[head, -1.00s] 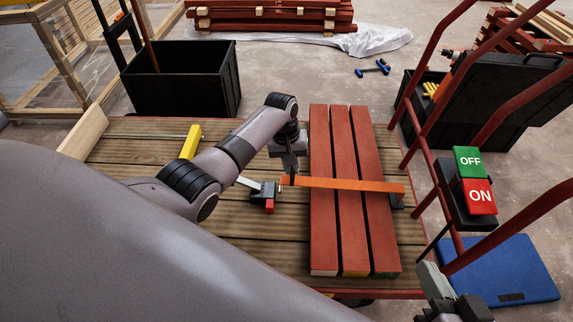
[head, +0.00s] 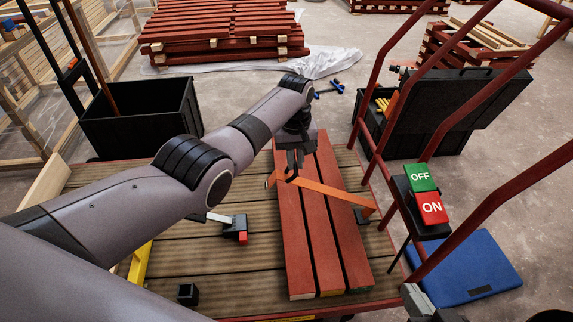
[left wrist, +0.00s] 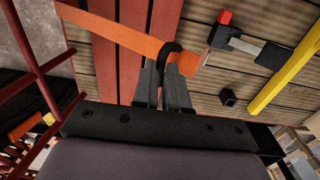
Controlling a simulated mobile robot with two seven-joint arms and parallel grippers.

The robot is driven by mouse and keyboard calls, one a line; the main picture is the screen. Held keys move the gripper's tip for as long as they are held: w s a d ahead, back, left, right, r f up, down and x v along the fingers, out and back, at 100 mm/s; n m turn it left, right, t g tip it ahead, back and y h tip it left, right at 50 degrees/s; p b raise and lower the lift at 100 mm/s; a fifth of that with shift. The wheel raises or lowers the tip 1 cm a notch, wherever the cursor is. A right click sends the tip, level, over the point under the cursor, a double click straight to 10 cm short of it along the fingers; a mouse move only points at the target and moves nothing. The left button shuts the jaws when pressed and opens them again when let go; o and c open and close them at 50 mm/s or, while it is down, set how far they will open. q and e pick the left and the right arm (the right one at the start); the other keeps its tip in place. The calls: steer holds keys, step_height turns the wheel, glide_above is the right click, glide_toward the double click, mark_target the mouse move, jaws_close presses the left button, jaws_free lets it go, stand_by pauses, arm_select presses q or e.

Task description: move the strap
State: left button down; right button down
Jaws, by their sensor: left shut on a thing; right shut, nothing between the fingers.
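The orange strap (head: 335,193) crosses over three red battens (head: 318,215) on the plank deck (head: 215,262). The held part looks raised, with a short end hanging past the fingers. In the left wrist view, the fingertips (left wrist: 168,62) meet the strap (left wrist: 112,32) beside a black curved piece. My right gripper (head: 432,308) is shut and empty at the bottom right, partly cut off.
A clamp-like tool with a red tip (head: 242,236) and a small black block (head: 187,294) lie left of the battens. A yellow bar (head: 140,264) is partly behind my arm. Red rails (head: 375,130) and the OFF/ON box (head: 430,206) stand on the right.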

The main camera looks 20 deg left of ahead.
arm_select(q)
steer(key=shift+d+f, duration=0.25)
steer(key=shift+d, duration=0.4)
steer(key=c, duration=1.2)
jaws_free()
steer(key=shift+w+d+f, duration=0.1)
steer(key=shift+w+f, duration=0.05)
steer(key=shift+o, duration=0.2)
arm_select(e)
steer(key=shift+w, duration=0.15)
arm_select(q)
steer(key=shift+a+r, duration=0.2)
steer(key=shift+a, duration=0.05)
